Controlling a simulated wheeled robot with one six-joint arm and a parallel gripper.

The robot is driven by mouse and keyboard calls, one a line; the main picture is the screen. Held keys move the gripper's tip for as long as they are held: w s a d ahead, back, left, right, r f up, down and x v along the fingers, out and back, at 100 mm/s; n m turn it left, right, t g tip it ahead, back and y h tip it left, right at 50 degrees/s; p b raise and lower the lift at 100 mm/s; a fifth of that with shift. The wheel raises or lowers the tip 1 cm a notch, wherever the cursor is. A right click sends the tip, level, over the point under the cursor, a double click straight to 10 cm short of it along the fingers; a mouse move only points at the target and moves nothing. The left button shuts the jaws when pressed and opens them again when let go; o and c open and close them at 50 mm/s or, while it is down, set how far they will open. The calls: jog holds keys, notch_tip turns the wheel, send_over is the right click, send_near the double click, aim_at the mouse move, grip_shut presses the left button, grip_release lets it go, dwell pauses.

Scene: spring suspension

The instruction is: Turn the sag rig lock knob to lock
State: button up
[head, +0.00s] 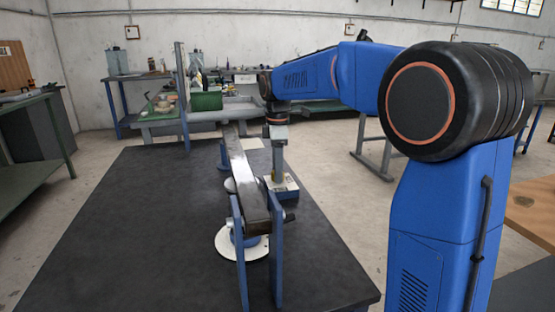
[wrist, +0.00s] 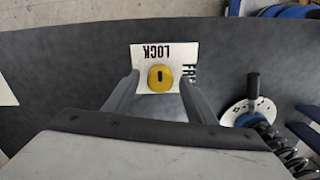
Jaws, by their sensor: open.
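The lock knob (wrist: 161,77) is a round yellow knob with a dark upright slot mark. It sits on a white label plate (wrist: 141,55) that reads LOCK, upside down in the wrist view, with part of a second word at its right side. My gripper (wrist: 160,88) is open, with one finger on each side of the knob; I cannot tell whether they touch it. In the head view my gripper (head: 278,174) points down over the small box with the white plate (head: 290,186), and it hides the knob there.
The sag rig's long metal beam (head: 247,185) and blue posts (head: 277,262) stand left of and in front of my gripper. A white disc (wrist: 262,106) and a coil spring (wrist: 280,140) lie to the right in the wrist view. The dark tabletop (head: 130,225) is clear at left.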

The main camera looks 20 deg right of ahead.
notch_tip(320, 180, up, 17)
jog(key=shift+r, duration=0.15)
dwell(0.5)
jog(key=shift+s, duration=0.1)
